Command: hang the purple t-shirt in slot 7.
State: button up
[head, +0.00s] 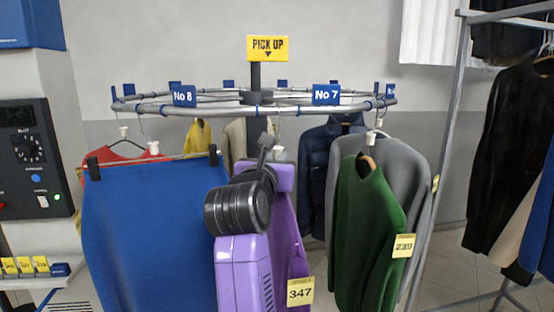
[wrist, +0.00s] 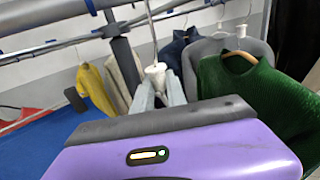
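The purple t-shirt (head: 288,240) hangs upright below the round rail in the head view, with yellow tag 347 (head: 300,291). My arm covers its left part. My gripper (wrist: 159,88) appears shut on the white hanger neck (wrist: 154,73) in the wrist view, its pale fingers on either side. In the head view my gripper (head: 279,160) is just under the rail, and the wire hook rises to rail height. I cannot tell whether it rests on the rail. The No 7 sign (head: 326,95) is on the rail's near side, right of the hook.
The No 8 sign (head: 184,95) is at left, above a blue garment (head: 150,235). A green sweater (head: 368,230), tag 239, and a grey garment (head: 405,180) hang close at right. A navy jacket (head: 316,165) hangs behind. A metal rack (head: 447,130) stands far right.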

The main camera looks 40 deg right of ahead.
jog(key=o, duration=0.5)
jog(key=shift+b+v, duration=1)
jog(key=shift+v, duration=2.95)
jog(key=shift+s+a+b, duration=0.15)
jog(key=shift+s+a, duration=1.35)
jog(key=shift+s, duration=0.7)
jog(key=shift+s+a+b, duration=0.1)
jog(key=shift+s+a, duration=1.4)
jog(key=shift+s, duration=0.7)
jog(key=shift+s+a+b, duration=0.15)
jog(key=shift+s+a, duration=1.35)
jog(key=shift+s, duration=0.7)
jog(key=shift+r, duration=0.1)
